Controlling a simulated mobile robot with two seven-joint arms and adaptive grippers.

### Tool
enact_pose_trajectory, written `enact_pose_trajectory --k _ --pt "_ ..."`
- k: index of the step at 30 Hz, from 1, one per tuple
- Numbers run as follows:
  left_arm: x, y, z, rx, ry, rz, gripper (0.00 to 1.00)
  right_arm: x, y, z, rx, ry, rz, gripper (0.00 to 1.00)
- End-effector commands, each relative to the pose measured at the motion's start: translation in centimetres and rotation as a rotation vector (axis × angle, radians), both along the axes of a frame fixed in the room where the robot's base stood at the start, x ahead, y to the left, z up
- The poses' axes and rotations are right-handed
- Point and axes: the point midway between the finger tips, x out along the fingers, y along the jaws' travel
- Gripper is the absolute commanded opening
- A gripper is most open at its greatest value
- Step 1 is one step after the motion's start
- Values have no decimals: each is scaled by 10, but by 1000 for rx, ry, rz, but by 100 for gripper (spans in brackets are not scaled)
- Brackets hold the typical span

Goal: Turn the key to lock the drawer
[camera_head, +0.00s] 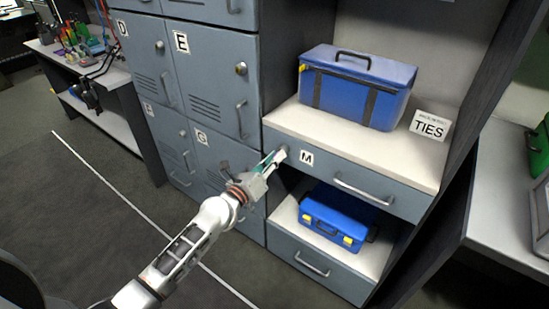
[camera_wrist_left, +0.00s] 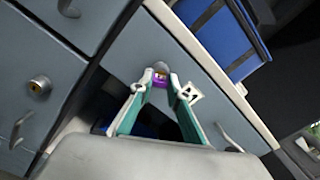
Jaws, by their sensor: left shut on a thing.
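The drawer marked M (camera_head: 330,172) has a grey-blue front and sits flush under a white shelf top; it appears closed. Its handle (camera_head: 363,190) is right of the label. My left gripper (camera_head: 279,157) reaches the upper left corner of this drawer front, at the lock. In the left wrist view, the gripper (camera_wrist_left: 160,82) is shut on a small purple key (camera_wrist_left: 160,81) in front of the round grey lock (camera_wrist_left: 161,66). The fingertips hide much of the key, and its turn angle is unclear. My right gripper is not in view.
A blue toolbox (camera_head: 357,88) and a TIES sign (camera_head: 429,125) stand on the shelf above. A smaller blue toolbox (camera_head: 338,215) is below the drawer. Grey lockers (camera_head: 212,80) rise close on the left. The floor in front is clear.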

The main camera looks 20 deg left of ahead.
Motion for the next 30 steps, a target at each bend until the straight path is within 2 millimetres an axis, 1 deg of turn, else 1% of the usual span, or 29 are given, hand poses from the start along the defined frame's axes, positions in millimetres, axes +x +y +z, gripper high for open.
enact_pose_trajectory --k 1,4,14,22,25,30 --pt "0 0 2 -34 11 0 1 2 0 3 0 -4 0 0" --pt "0 0 2 -77 27 0 1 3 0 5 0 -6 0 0" --pt "0 0 1 -102 36 0 1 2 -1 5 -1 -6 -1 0" --pt "0 0 3 -334 119 0 1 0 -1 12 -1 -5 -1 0" --pt "0 0 2 -372 133 1 1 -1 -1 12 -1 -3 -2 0" --pt "0 0 1 -377 136 0 1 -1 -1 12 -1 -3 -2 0"
